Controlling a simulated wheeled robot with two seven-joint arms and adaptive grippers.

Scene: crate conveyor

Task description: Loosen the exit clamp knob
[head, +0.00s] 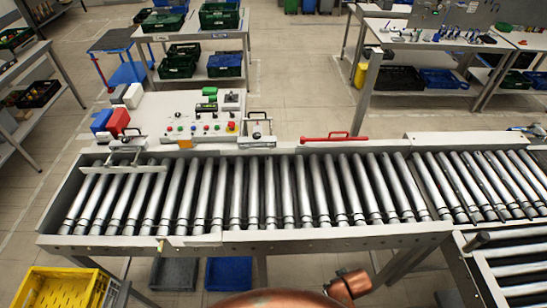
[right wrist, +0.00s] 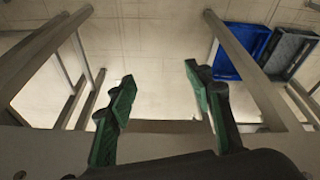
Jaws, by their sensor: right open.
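I cannot tell for certain which part is the exit clamp knob. A clamp with a metal bar (head: 124,160) lies across the left end of the roller conveyor (head: 300,236). A small brass-coloured knob (head: 161,246) sits on the front rail near the left. A bracket with a dark handle (head: 258,130) stands at the back rail, right of the control panel. My right gripper (right wrist: 160,75) shows only in the right wrist view. It is open and empty, with green pads apart, over the floor beside grey frame legs. My left gripper is out of view.
The control panel (head: 185,105) with buttons stands behind the conveyor. A red handle (head: 325,137) is on the back rail. The rollers are empty. A yellow crate (head: 60,288) is at front left. Blue (right wrist: 240,48) and grey (right wrist: 292,52) bins lie on the floor.

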